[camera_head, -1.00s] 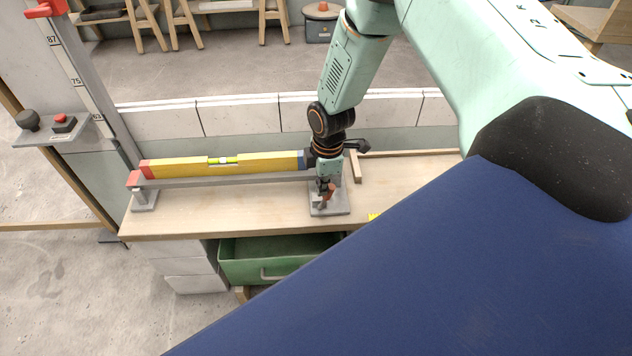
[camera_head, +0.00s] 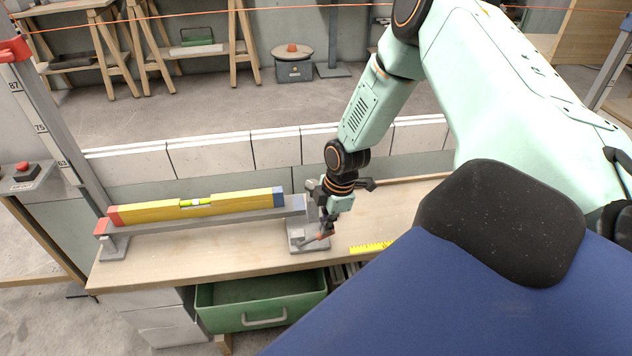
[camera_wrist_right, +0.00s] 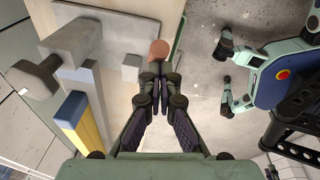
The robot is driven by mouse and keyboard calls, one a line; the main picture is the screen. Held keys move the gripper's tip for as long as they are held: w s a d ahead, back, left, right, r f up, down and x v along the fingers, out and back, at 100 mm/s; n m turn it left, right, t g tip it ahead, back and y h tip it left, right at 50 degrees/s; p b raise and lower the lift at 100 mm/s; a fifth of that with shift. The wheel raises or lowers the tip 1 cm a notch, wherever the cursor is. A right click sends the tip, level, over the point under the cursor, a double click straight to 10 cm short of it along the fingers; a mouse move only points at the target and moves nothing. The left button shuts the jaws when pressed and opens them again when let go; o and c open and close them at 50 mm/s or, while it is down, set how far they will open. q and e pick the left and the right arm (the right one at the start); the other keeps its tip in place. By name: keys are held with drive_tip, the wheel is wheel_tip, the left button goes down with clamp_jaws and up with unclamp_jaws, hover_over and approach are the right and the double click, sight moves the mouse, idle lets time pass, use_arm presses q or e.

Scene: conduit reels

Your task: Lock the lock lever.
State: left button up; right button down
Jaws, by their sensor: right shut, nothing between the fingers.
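The lock lever (camera_head: 316,238) is a short grey bar with a reddish-brown end, low over a grey base plate (camera_head: 308,249) on the bench. In the right wrist view its round brown knob (camera_wrist_right: 160,48) shows just past my fingertips. My right gripper (camera_head: 328,229) is shut and empty, pointing down at the lever's knob end. In the right wrist view the fingertips (camera_wrist_right: 155,72) are together beside the knob; I cannot tell whether they touch it. My left gripper is not in view.
A yellow spirit level (camera_head: 160,212) lies along a grey rail left of the plate. A yellow ruler (camera_head: 371,247) lies right of it. An open green drawer (camera_head: 262,316) sits below the wooden bench (camera_head: 190,255). A low block wall (camera_head: 215,157) runs behind.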

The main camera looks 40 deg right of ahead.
sight(336, 230)
drive_tip(key=shift+s+d+f+b, duration=0.4)
drive_tip(key=shift+d+f, duration=0.15)
drive_tip(key=shift+f, duration=0.15)
drive_tip(key=shift+s+d+f+b, duration=0.25)
drive_tip(key=shift+d+f+b, duration=0.2)
drive_tip(key=shift+f, duration=0.25)
drive_tip(key=shift+s+d+f, duration=0.15)
drive_tip(key=shift+s+f, duration=0.1)
drive_tip(key=shift+f, duration=0.05)
use_arm(q)
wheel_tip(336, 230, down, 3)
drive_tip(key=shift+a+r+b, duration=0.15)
drive_tip(key=shift+b, duration=0.15)
use_arm(e)
drive_tip(key=shift+s+d+f, duration=0.1)
drive_tip(key=shift+s, duration=0.05)
drive_tip(key=shift+r+p, duration=0.4)
drive_tip(key=shift+p, duration=0.1)
use_arm(q)
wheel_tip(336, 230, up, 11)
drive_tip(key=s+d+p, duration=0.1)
drive_tip(key=p, duration=0.8)
use_arm(e)
drive_tip(key=s+d+r, duration=0.4)
drive_tip(key=d+r, duration=0.2)
drive_tip(key=r, duration=0.2)
drive_tip(key=shift+s, duration=0.25)
